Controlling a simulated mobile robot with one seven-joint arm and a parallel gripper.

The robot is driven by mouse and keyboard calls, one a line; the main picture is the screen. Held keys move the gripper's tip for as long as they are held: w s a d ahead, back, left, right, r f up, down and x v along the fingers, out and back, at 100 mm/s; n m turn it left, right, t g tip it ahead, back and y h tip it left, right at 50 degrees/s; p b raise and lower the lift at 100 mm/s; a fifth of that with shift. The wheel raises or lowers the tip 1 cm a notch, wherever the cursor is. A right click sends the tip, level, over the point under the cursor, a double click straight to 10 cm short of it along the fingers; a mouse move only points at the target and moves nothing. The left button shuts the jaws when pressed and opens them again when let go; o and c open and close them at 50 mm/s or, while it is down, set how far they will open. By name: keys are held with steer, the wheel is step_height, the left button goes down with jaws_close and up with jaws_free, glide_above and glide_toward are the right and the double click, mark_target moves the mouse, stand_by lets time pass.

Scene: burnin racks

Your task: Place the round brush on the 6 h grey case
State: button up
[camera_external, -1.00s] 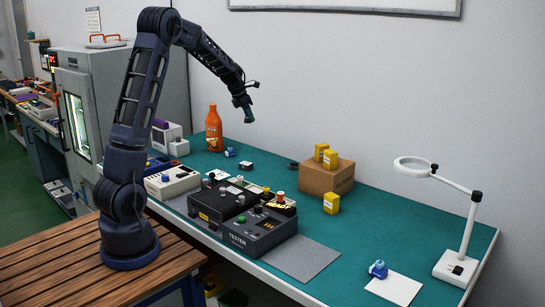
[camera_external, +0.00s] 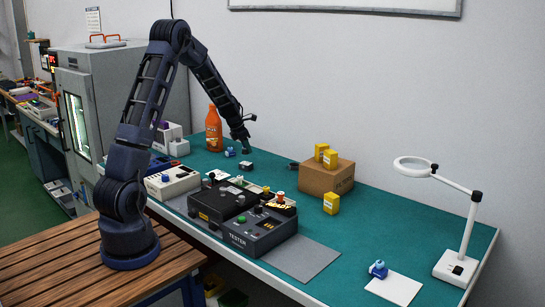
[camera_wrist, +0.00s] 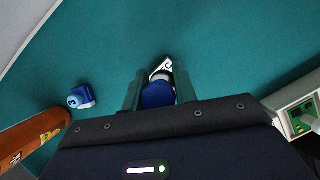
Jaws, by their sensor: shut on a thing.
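My gripper (camera_external: 246,150) is low over the back of the teal bench, right of the orange bottle. In the wrist view, my gripper (camera_wrist: 158,94) is shut on a small rounded blue thing (camera_wrist: 157,95) with a white and black part at its far end. In the external view, a small white and dark thing (camera_external: 246,165) shows just below my fingertips, probably the same one. I cannot tell whether it is the round brush; no bristles show. The 6 h grey case cannot be picked out: no hour label is readable.
The orange bottle (camera_external: 214,130) and another small blue thing (camera_external: 230,152) stand close on the left. A cardboard box (camera_external: 325,178) with yellow packs is to the right. A black tester (camera_external: 257,235) and dark cases are in front. A magnifier lamp (camera_external: 455,268) stands far right.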

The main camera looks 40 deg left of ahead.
mark_target(247, 163)
steer(key=shift+f, duration=2.35)
steer(key=shift+f, duration=0.1)
steer(key=o, duration=1)
